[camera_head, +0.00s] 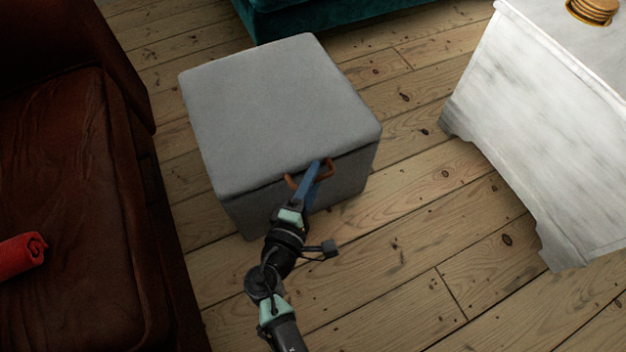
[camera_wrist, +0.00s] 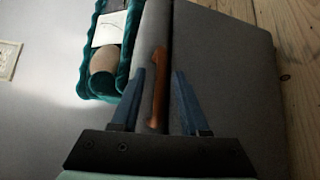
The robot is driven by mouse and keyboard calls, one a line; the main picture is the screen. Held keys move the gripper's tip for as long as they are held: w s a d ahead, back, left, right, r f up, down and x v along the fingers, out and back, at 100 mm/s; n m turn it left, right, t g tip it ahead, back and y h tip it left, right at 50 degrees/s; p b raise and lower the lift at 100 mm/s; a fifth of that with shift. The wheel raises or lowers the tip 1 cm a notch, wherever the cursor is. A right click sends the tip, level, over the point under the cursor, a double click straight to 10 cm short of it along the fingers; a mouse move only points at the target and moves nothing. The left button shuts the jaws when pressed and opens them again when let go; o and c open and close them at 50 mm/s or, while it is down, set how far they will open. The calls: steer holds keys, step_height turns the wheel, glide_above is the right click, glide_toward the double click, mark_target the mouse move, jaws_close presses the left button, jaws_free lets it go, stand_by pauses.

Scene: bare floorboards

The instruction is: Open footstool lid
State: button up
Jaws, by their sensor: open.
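The grey footstool (camera_head: 270,110) stands on the floor in the middle of the head view, its lid (camera_head: 265,105) lying flat and shut on the box (camera_head: 345,180). A brown handle (camera_head: 292,183) sits at the lid's front edge. My gripper (camera_head: 318,172) is at this handle, its blue fingers partly covering it. In the wrist view, the handle (camera_wrist: 159,85) stands between the two open fingers of my gripper (camera_wrist: 163,80), with gaps visible on both sides. The seam between lid and box runs beside the handle.
A brown leather seat (camera_head: 70,200) with a rolled red cloth (camera_head: 20,252) is at left. A white cabinet (camera_head: 540,130) with stacked round brown pieces (camera_head: 593,10) is at right. A teal sofa (camera_head: 300,18) stands behind. Bare floorboards (camera_head: 420,260) lie in front.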

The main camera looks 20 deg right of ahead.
jaws_close()
stand_by(1.4)
